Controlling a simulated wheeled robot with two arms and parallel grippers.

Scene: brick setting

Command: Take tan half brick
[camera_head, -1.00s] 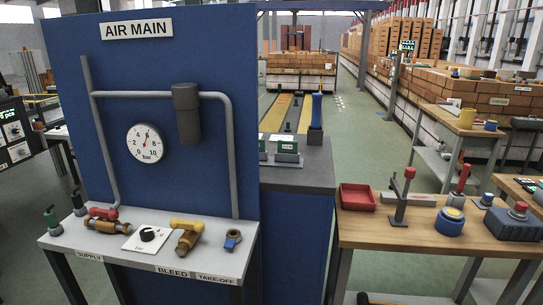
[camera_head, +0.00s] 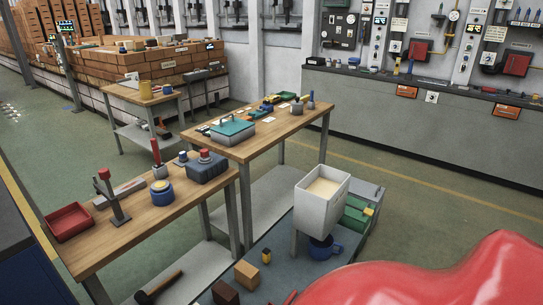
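A tan block (camera_head: 247,275), possibly the tan half brick, sits low in the head view on a grey surface near the bottom edge. A dark brown block (camera_head: 226,292) is just left of it, cut by the frame edge. A small yellow and black item (camera_head: 266,257) stands to the right of the tan block. Neither of my grippers is in view.
A wooden workbench (camera_head: 140,232) with a red tray (camera_head: 69,222) stands left. A second bench (camera_head: 290,127) is behind it. A white hopper (camera_head: 320,200) stands right of the blocks. A large glossy red shape (camera_head: 430,280) fills the bottom right. Green floor is open at left.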

